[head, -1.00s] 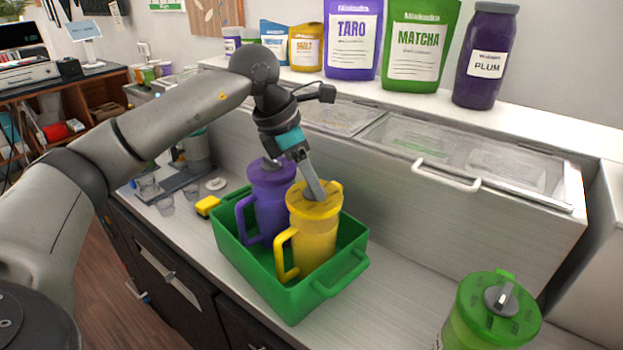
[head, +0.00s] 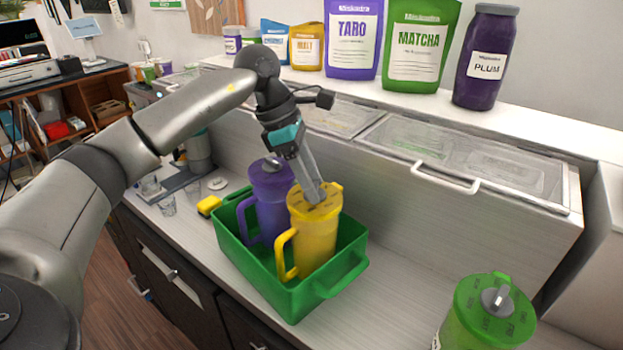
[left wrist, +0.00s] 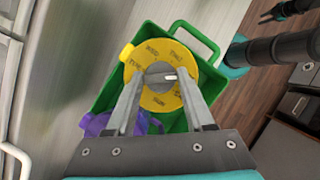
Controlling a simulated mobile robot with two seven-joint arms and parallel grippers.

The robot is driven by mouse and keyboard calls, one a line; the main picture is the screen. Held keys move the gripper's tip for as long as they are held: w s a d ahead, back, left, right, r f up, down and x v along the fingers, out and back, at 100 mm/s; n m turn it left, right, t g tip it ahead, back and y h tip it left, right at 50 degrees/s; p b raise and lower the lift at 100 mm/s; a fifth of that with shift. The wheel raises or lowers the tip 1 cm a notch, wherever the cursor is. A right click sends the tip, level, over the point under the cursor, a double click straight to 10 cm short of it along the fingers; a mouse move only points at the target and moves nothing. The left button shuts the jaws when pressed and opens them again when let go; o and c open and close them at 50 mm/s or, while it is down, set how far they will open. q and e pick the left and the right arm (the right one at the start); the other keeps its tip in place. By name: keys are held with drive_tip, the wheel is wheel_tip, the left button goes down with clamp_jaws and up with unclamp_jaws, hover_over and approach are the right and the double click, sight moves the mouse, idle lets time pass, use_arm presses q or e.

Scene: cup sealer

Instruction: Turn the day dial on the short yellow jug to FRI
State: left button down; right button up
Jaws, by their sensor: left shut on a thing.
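The short yellow jug (head: 313,235) stands upright in a green bin (head: 290,305), its handle toward the lower left. Its yellow lid (left wrist: 155,52) carries day labels around a grey dial knob (left wrist: 160,77). WED and THU show along the lid's upper part in the left wrist view. The knob's pale mark points right there, toward a label partly hidden by a finger. My left gripper (head: 316,197) comes down tilted onto the lid, shut on the knob. A dark and teal part at the upper right of the wrist view may be my right gripper (left wrist: 268,16); its fingers are unclear.
A green jug (head: 480,325) stands at the lower right. A metal cabinet with a white handle (head: 445,178) rises behind. The counter between bin and green jug is clear.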

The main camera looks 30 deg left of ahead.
use_arm(q)
drive_tip(key=shift+c, duration=1.3)
unclamp_jaws()
drive_tip(key=v, duration=1.5)
drive_tip(key=shift+r+p, duration=0.2)
drive_tip(key=shift+p, duration=0.15)
